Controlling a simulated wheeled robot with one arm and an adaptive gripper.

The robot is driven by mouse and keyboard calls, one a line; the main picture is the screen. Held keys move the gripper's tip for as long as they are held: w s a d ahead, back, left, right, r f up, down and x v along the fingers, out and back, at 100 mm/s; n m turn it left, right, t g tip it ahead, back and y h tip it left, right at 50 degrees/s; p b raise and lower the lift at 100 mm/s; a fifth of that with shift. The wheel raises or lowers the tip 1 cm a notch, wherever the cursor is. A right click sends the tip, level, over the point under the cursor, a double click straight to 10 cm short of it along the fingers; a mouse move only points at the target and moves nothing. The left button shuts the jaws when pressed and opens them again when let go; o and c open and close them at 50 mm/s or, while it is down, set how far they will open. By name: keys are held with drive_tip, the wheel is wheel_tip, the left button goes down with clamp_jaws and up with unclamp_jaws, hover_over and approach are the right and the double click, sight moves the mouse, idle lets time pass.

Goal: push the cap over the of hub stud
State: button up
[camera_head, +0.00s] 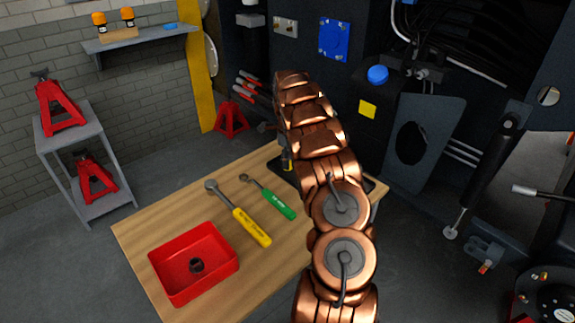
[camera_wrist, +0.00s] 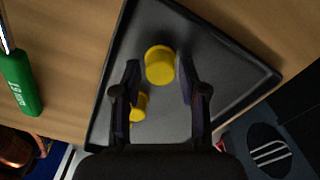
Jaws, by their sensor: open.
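Two yellow caps show in the wrist view, in a dark tray (camera_wrist: 215,50). The larger-looking yellow cap (camera_wrist: 160,66) lies between the tips of my gripper (camera_wrist: 159,80). The other yellow cap (camera_wrist: 138,106) is nearer the palm, beside the left finger and partly hidden. My gripper is open, its fingers on either side of the first cap; I cannot tell whether they touch it. In the head view my arm covers most of the tray (camera_head: 280,166). A dark round hub (camera_head: 558,303) is cut off at the lower right; I cannot make out which part is the stud.
The wooden table (camera_head: 145,235) carries a red bin (camera_head: 182,289) with a dark round piece inside, a yellow-handled tool (camera_head: 250,226) and a green-handled tool (camera_head: 279,205). The dark chassis (camera_head: 365,70) stands behind the table. A black cylinder (camera_head: 490,165) slants at the right.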

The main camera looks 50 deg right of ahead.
drive_tip(key=c, duration=0.6)
drive_tip(key=shift+r+p, duration=0.7)
drive_tip(key=shift+r, duration=2.3)
drive_tip(key=shift+a, duration=0.1)
